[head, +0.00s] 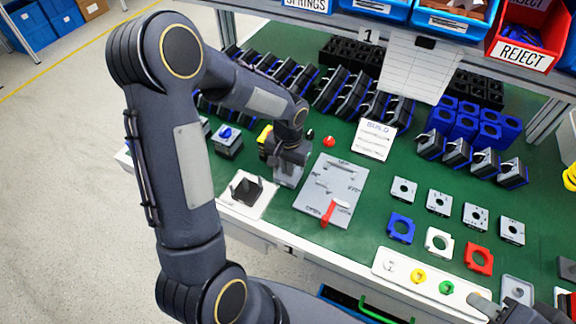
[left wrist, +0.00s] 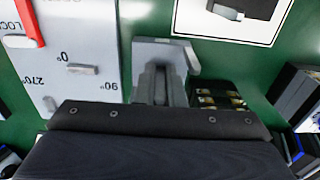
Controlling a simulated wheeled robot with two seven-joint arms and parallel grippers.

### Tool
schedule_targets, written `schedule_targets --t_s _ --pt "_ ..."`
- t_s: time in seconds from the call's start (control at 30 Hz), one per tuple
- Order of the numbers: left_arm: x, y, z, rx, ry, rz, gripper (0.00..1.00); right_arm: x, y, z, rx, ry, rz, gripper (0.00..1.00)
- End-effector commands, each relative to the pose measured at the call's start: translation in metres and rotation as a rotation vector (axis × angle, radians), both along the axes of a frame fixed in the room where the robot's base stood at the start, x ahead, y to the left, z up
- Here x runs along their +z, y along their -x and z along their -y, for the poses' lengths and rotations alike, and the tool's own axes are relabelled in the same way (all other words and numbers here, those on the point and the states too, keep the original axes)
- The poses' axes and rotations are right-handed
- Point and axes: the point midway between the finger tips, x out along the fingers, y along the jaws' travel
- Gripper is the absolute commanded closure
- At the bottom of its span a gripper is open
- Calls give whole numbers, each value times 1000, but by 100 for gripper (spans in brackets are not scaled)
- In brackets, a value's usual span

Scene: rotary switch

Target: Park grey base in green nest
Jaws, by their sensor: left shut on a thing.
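My left gripper (head: 288,168) reaches down between the white plate and the grey panel. It is shut on a light grey piece (left wrist: 170,52), which looks like the grey base; my gripper hides much of it. It also shows below the gripper in the head view (head: 288,177). A black block with gold contacts (left wrist: 220,97) is close beside it in the left wrist view. I cannot make out a clear green nest; a green round piece (head: 446,288) sits on a white strip. My right gripper (head: 505,306) is partly in view at the bottom right; its jaws are unclear.
The grey panel (head: 314,205) with a red lever (head: 328,213) lies right of my left gripper. A white plate (head: 256,207) with a dark holder is in front. A blue-knobbed switch (head: 228,140) stands left. Coloured square plates lie right on the green mat (head: 370,190).

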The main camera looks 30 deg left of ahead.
Motion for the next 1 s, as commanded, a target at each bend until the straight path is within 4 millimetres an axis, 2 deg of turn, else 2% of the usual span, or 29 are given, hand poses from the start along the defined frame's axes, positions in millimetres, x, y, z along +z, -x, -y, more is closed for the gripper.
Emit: schedule_targets --t_s 0.1,0.13,0.3,0.53,0.67,0.77,1.0 --pt "-5 0 0 0 0 0 100 -5 0 0 0 0 0 63" --pt "-4 0 0 0 0 0 89 -4 0 0 0 0 0 63" --pt "-3 0 0 0 0 0 69 -3 0 0 0 0 0 63" --pt "-3 0 0 0 0 0 69 -3 0 0 0 0 0 63" --pt "5 0 0 0 0 1 69 2 0 0 0 0 0 63" --pt "19 -1 0 1 -1 6 69 1 0 0 0 0 0 63" --pt "72 -1 0 0 0 6 69 3 0 0 0 0 0 63"
